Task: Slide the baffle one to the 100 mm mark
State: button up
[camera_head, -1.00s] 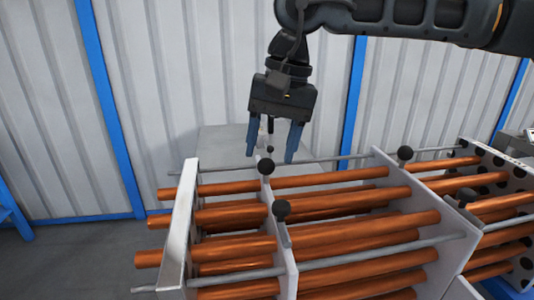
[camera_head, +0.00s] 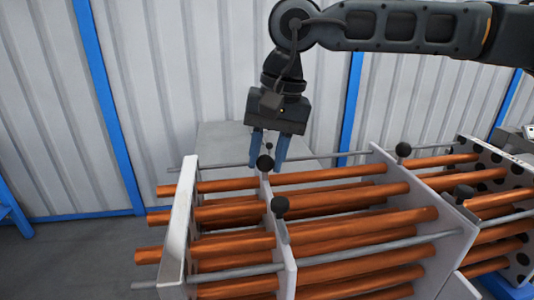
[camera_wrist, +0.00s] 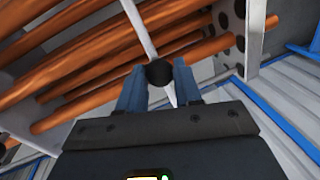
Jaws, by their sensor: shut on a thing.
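A thin pale baffle plate (camera_head: 288,262) stands across the copper tubes (camera_head: 345,203), with two black ball knobs on its top edge. My gripper (camera_head: 268,168) points down with its blue fingers shut on the farther black knob (camera_head: 265,162). That knob also shows between the fingertips in the wrist view (camera_wrist: 160,73). The nearer black knob (camera_head: 280,205) is free. I cannot make out any 100 mm mark or scale.
A thick white plate (camera_head: 181,225) stands left of the baffle. Another pale plate (camera_head: 425,200) with a black knob (camera_head: 403,149) stands to the right. Grey rods (camera_head: 375,251) run lengthwise. A perforated plate (camera_head: 518,215) is at far right.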

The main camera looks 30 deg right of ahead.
grip_shut()
jog(key=s+d+b, duration=0.2)
jog(key=s+d, duration=0.1)
jog(key=d, duration=0.6)
jog(key=shift+d+b, duration=0.3)
jog(key=o, duration=0.8)
grip_release()
jog(key=shift+o, duration=0.2)
notch_tip(320, 180, up, 8)
jog(key=d, duration=0.1)
jog(key=shift+s+d+f, duration=0.15)
jog(key=shift+s, duration=0.25)
